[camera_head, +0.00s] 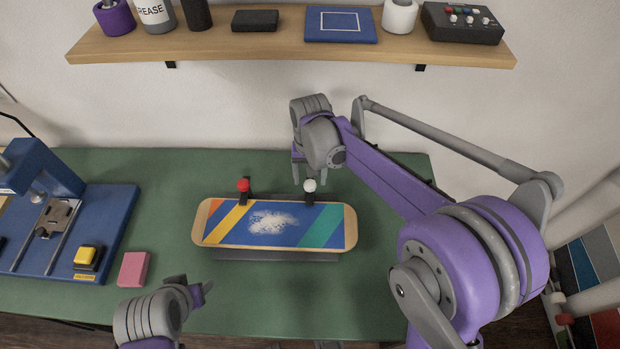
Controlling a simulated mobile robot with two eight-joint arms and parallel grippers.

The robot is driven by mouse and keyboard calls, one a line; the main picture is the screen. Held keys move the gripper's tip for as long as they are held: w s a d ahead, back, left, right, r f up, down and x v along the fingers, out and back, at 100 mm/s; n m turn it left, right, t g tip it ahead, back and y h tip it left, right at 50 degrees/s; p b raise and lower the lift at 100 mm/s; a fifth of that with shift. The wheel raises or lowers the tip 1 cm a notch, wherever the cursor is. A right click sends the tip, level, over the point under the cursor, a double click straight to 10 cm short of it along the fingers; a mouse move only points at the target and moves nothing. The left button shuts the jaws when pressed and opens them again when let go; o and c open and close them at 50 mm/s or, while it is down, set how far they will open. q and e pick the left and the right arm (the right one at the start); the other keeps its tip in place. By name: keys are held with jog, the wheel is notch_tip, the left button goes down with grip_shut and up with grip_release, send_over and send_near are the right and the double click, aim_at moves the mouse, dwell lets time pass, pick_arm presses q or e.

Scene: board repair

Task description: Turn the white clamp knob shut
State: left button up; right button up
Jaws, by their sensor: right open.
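The white clamp knob (309,186) sits on a dark clamp post at the back edge of the skateboard deck (345,228). A red clamp knob (243,185) tops a similar post to its left. The deck is striped, with a whitish patch in its middle. My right gripper (308,178) is open and points down just behind and around the white knob; I cannot tell whether its fingers touch it. My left gripper (203,292) is low in the picture, in front of the deck's left end; its opening is too unclear to tell.
A blue machine (105,225) with a yellow button (88,255) stands on the left of the green table (375,295). A pink block (133,269) lies beside it. A wooden shelf (290,50) with bottles and boxes hangs above. The table's front right is clear.

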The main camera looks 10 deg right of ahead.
aim_at(310, 184)
notch_tip(310, 184, up, 6)
jog(key=shift+r, duration=0.1)
dwell(0.6)
